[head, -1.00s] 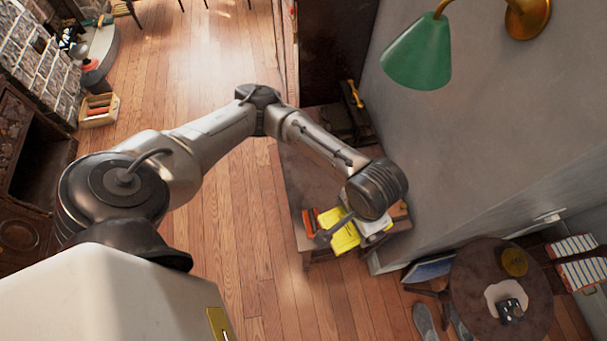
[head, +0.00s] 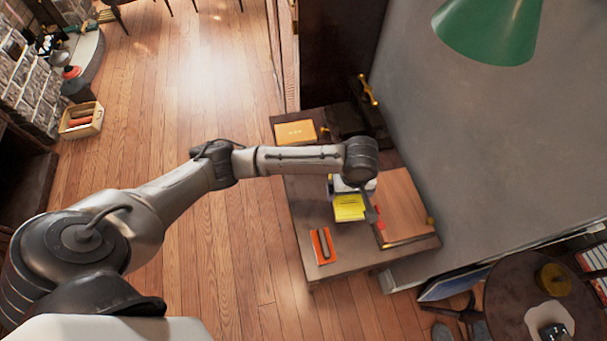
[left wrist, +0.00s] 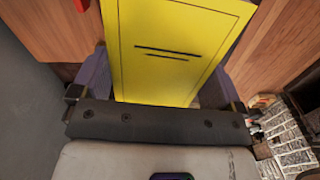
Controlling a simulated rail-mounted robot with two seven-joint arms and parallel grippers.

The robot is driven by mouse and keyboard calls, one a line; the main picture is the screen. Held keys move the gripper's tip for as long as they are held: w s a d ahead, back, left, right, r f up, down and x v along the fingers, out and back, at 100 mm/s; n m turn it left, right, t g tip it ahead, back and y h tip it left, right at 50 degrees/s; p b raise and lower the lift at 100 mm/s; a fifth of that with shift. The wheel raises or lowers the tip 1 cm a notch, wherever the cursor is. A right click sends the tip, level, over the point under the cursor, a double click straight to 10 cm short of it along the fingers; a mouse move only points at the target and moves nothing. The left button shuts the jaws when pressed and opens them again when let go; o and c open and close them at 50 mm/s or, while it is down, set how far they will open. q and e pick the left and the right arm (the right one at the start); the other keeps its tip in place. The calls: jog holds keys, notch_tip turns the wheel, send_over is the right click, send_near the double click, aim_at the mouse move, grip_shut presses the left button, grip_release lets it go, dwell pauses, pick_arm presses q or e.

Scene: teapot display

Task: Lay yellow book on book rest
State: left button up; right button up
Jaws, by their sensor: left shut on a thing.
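My left gripper (head: 350,187) is shut on the yellow book (head: 348,208), above the wooden side table (head: 290,195). In the left wrist view the yellow book (left wrist: 170,50) stands out from between the gripper's two fingers (left wrist: 160,90), its cover with dark lines facing the camera. The sloped brown wooden board, which looks like the book rest (head: 403,208), is on the table to the right of the book. The arm's end hides part of its left side. I cannot tell how high the book is above the table. My right gripper is not in view.
An orange-red book with a dark item on it (head: 323,246) lies at the table's near left. A yellow-orange box (head: 296,132) is at its far end. A grey wall (head: 470,140) with a green lamp (head: 490,28) is on the right. A round table (head: 510,290) stands nearer.

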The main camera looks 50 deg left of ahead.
pick_arm(q)
jog(key=shift+d+n, duration=0.3)
jog(key=shift+n, duration=0.2)
jog(key=shift+a+f, duration=0.15)
jog(key=shift+f, duration=0.05)
jog(key=b, duration=0.4)
send_over(316, 188)
jog(key=shift+n, duration=0.3)
notch_tip(316, 188, down, 7)
jog(key=shift+r, duration=0.2)
jog(key=shift+f+b, duration=0.65)
jog(key=shift+f, duration=1.35)
jog(key=shift+w+f, duration=0.1)
jog(key=o, duration=0.7)
